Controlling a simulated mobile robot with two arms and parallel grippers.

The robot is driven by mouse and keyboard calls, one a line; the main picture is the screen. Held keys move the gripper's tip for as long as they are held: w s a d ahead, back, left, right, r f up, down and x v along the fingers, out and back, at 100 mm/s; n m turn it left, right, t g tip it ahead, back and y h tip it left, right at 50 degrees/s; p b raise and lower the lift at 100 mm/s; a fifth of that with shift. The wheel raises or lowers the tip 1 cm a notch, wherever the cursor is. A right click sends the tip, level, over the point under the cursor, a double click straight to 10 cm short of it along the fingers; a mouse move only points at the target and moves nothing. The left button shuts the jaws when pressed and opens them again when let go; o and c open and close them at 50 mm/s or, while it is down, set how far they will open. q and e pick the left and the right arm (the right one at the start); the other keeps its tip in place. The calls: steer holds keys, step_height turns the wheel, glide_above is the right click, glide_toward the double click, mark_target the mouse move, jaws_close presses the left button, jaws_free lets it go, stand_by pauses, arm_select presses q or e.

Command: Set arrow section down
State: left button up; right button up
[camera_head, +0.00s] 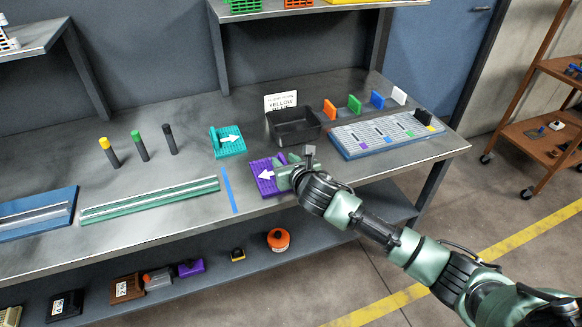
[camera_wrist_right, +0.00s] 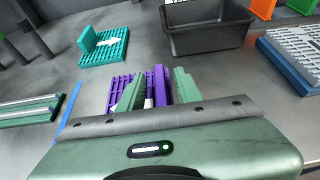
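The purple arrow section (camera_head: 266,183), a ribbed plate with a white arrow pointing left, appears to lie flat on the bench near its front edge. My right gripper (camera_head: 285,170) is over its right side and hides part of it. In the right wrist view the purple section (camera_wrist_right: 122,88) has an upright fin between the fingers of my right gripper (camera_wrist_right: 160,90). Small gaps show beside the fin, so the fingers look open around it. A teal arrow section (camera_head: 229,143) with an arrow pointing right lies behind it. My left gripper is not in view.
A black bin (camera_head: 294,126) stands behind the purple section. A blue tape strip (camera_head: 229,191) and a green rail (camera_head: 150,201) lie to its left. A grey-topped blue board (camera_head: 386,137) with coloured tabs behind it is at right. Dark posts stand at back left.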

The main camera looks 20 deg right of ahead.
steer(key=v, duration=1.1)
steer(key=shift+s+p, duration=0.2)
steer(key=shift+p, duration=0.1)
